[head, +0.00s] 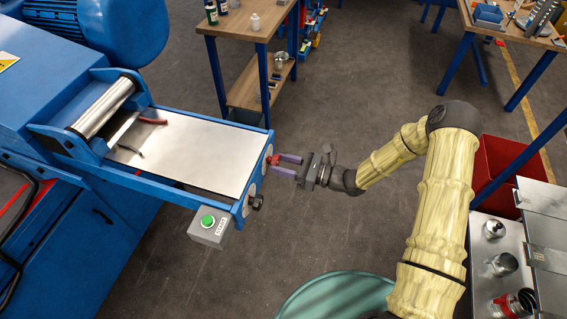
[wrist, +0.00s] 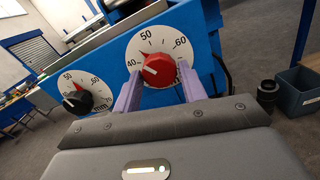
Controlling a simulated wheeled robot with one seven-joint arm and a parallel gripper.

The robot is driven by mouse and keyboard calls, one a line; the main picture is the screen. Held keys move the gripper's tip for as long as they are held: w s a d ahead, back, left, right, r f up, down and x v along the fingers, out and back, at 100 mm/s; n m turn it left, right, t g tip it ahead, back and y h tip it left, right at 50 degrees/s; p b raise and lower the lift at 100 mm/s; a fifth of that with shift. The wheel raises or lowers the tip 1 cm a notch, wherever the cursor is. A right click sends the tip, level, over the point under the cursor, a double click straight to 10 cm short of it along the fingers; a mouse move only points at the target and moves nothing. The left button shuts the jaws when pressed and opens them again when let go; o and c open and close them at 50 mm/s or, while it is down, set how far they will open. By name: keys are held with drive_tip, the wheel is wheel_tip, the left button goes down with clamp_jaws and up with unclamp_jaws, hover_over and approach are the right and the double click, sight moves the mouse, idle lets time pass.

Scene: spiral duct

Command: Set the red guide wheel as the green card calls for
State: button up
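The red guide wheel (wrist: 159,70) sits on a white dial (wrist: 150,45) marked 40, 50 and 60. Its short white mark is on the left side, towards the 40. In the head view the red wheel (head: 268,158) is on the end of the blue machine's table. My gripper (head: 280,165) is right in front of it, with two purple fingers apart. In the wrist view the fingers (wrist: 162,82) point at the dial, one to each side of the wheel. I cannot tell whether they touch it. No green card shows in either view.
A second dial with a black knob (wrist: 78,103) is left of the red wheel; that knob (head: 257,202) also shows in the head view. A grey box with a green button (head: 208,221) hangs below the table (head: 190,150). A wooden workbench (head: 250,22) stands behind. Floor around my gripper is clear.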

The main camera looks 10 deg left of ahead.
drive_tip(key=c, duration=0.5)
drive_tip(key=shift+r+m, duration=0.1)
drive_tip(key=shift+m, duration=0.3)
drive_tip(key=m+p, duration=0.2)
drive_tip(key=m, duration=0.1)
drive_tip(key=shift+r, duration=0.1)
drive_tip(key=shift+m+p, duration=0.6)
drive_tip(key=shift+m, duration=1.3)
drive_tip(key=o, duration=1)
drive_tip(key=shift+c, duration=0.2)
